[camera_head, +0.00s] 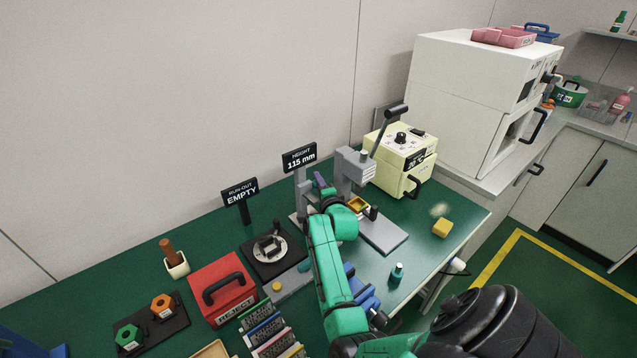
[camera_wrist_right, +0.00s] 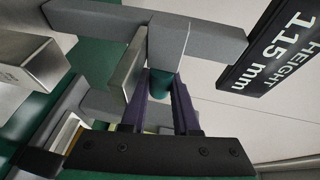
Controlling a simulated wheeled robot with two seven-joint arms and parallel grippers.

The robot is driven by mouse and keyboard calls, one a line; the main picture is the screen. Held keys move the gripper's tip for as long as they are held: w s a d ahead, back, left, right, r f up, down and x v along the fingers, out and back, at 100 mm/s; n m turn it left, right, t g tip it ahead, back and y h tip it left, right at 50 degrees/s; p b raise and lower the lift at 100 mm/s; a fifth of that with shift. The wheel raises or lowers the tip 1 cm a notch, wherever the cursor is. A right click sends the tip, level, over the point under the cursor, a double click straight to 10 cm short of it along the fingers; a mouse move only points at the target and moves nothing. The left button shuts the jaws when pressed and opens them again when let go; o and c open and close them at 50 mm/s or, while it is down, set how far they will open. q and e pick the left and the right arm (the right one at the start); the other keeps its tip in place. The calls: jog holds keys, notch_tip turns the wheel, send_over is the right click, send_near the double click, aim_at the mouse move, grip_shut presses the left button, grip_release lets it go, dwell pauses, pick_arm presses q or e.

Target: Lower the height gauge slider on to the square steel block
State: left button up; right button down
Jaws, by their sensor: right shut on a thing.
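The height gauge stands on the green bench as a grey column (camera_head: 300,190) under a sign (camera_head: 299,158) reading "HEIGHT 115 mm". My right gripper (camera_head: 320,182) reaches it from the front. In the right wrist view its purple fingers (camera_wrist_right: 160,100) are shut on a teal grip of the slider (camera_wrist_right: 168,42), which sits on the grey column (camera_wrist_right: 90,20). A bright metal block (camera_wrist_right: 30,60), apparently the square steel block, shows at the left there, with a gap between it and the slider's plate (camera_wrist_right: 128,72). My arm hides the block in the head view. My left gripper is not in view.
A grey lever press (camera_head: 352,170) and a cream box (camera_head: 401,158) stand right of the gauge. A round fixture (camera_head: 270,248) and red reject box (camera_head: 222,288) are on the left.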

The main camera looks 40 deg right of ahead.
jog(key=shift+r, duration=0.15)
notch_tip(320, 180, down, 5)
jog(key=b, duration=0.3)
jog(key=shift+f, duration=0.2)
jog(key=shift+r, duration=0.15)
jog(key=c, duration=0.7)
grip_release()
jog(key=shift+o, duration=0.2)
jog(key=shift+w, duration=0.15)
